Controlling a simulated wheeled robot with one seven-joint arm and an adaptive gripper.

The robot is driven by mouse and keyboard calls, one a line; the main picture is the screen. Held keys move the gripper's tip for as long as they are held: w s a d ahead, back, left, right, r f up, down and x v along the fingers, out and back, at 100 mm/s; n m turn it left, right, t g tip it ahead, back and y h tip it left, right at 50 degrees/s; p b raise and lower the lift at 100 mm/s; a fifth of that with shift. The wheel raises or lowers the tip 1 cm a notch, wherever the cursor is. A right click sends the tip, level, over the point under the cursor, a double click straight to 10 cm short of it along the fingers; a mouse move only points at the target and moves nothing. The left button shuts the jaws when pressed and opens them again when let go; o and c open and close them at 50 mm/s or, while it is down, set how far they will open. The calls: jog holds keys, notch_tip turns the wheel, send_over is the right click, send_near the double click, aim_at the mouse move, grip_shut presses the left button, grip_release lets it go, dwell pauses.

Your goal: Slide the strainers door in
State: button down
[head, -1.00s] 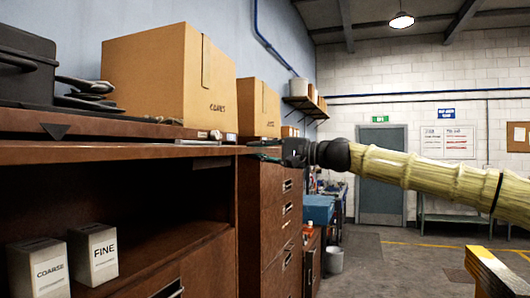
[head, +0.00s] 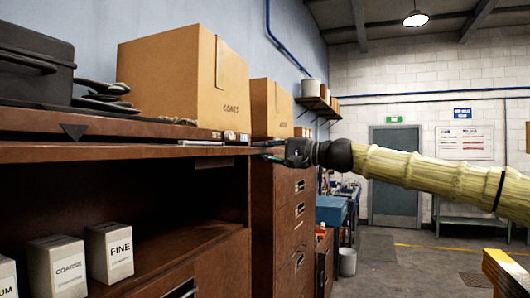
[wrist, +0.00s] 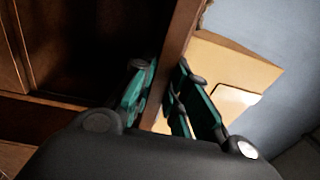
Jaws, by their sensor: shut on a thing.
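The strainers door appears to be the brown wooden panel (head: 100,152) lying level above the open cabinet bay in the head view. My gripper (head: 270,154) is at the panel's far right end. In the wrist view my gripper (wrist: 160,100) has its green fingers on either side of a narrow brown wooden edge (wrist: 181,38), shut on it. I take this edge to be the door's. White strainer boxes stand in the bay below: one marked FINE (head: 110,253), one marked COARSE (head: 57,270), and another cut off at the left edge (head: 6,277).
Cardboard boxes (head: 165,80) and a dark case (head: 35,65) stand on the cabinet top. A drawer cabinet (head: 290,215) is beyond the bay. Open floor (head: 400,265) lies to the right, with a yellow piece (head: 500,268) at the lower right.

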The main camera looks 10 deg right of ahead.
jog(key=shift+x, duration=2.95)
jog(key=shift+f, duration=0.2)
jog(key=c, duration=1.8)
grip_release()
jog(key=o, duration=0.5)
jog(key=shift+a, duration=0.25)
jog(key=shift+d, duration=0.15)
jog(key=o, duration=0.3)
jog(key=shift+d, duration=0.15)
